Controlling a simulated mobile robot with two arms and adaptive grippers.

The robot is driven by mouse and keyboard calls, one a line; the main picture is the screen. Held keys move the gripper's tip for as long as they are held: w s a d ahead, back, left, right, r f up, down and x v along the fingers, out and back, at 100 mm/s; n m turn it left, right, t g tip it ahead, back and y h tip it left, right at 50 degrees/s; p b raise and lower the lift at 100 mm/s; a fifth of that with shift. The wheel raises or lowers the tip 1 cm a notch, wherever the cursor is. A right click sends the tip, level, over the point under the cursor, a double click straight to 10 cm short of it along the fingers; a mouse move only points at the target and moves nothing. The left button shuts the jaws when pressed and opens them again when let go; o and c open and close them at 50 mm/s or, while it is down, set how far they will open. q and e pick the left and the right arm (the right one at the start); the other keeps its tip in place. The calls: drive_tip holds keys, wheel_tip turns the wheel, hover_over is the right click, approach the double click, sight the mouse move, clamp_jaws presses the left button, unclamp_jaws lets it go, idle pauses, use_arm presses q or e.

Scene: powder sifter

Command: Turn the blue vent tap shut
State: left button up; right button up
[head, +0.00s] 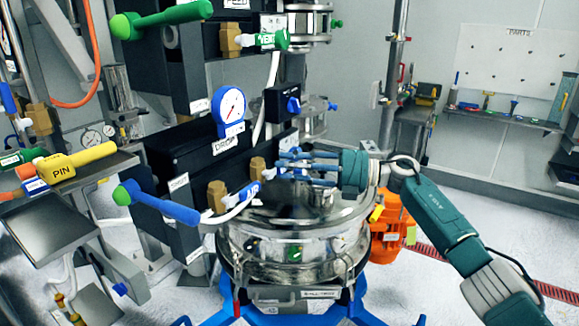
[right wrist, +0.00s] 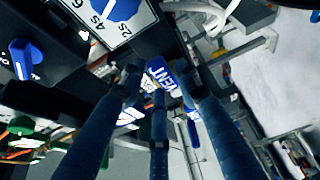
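The blue vent tap, marked VENT, shows in the right wrist view (right wrist: 163,76), just past and between my finger tips. In the head view it is largely hidden behind my fingers, near a brass fitting (head: 258,167) on the lower black block. My right gripper (head: 288,166) comes in from the right above the round steel vessel, its blue fingers pointing left. In the right wrist view (right wrist: 158,82) its three fingers are apart, with the vent tap among the tips. I cannot tell whether any finger touches it. My left gripper is not in view.
A blue AIR tap (head: 246,193) sits just below my fingers. A blue lever with a green end (head: 160,203) juts out at left. The DROP gauge (head: 229,107) is above. The steel vessel (head: 290,248) is beneath, and an orange motor (head: 392,225) stands right of it.

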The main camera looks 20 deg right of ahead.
drive_tip(key=shift+o, duration=0.7)
drive_tip(key=v, duration=1.2)
drive_tip(key=shift+w+f, duration=0.1)
